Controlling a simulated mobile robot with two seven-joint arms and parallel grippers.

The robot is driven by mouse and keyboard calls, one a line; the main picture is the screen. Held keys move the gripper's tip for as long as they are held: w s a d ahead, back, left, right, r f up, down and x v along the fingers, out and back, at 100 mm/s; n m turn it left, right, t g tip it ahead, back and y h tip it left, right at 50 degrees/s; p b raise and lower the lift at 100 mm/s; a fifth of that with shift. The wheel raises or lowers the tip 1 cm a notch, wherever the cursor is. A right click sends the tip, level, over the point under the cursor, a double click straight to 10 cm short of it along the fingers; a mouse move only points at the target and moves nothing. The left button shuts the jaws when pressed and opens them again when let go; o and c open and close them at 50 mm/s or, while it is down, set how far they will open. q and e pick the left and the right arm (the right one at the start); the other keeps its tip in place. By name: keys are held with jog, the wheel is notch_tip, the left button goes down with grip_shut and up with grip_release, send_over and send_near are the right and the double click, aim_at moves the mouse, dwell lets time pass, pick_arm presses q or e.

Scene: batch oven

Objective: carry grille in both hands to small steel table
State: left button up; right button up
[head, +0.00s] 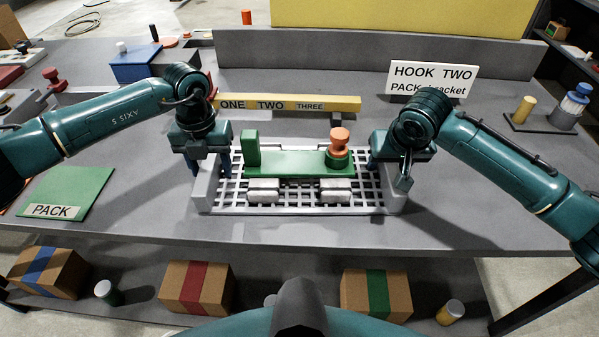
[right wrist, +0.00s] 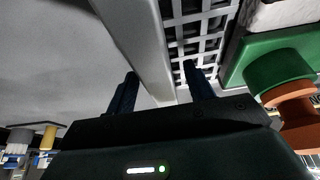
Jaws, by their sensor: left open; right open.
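The grille (head: 299,207), a light grey lattice with raised end walls, lies on the grey bench. It carries a green bracket (head: 285,163) with an orange-topped knob (head: 339,142) and two pale blocks. My left gripper (head: 208,166) is open at the grille's left end wall. My right gripper (head: 388,172) is open at its right end wall. In the right wrist view the two fingers of my right gripper (right wrist: 160,92) stand on either side of the grille's end wall (right wrist: 143,35); I cannot tell whether they touch it. I cannot identify a small steel table.
A yellow bar (head: 290,103) marked ONE TWO THREE lies behind the grille. A HOOK TWO sign (head: 431,78) stands behind my right arm. A green PACK mat (head: 66,191) lies at left.

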pick_arm(q)
jog(key=shift+c, duration=0.4)
pick_arm(e)
jog(key=shift+c, duration=0.4)
pick_arm(q)
grip_shut()
pick_arm(e)
grip_shut()
pick_arm(q)
jog(key=shift+r, duration=0.2)
pick_arm(e)
jog(key=shift+r, duration=0.25)
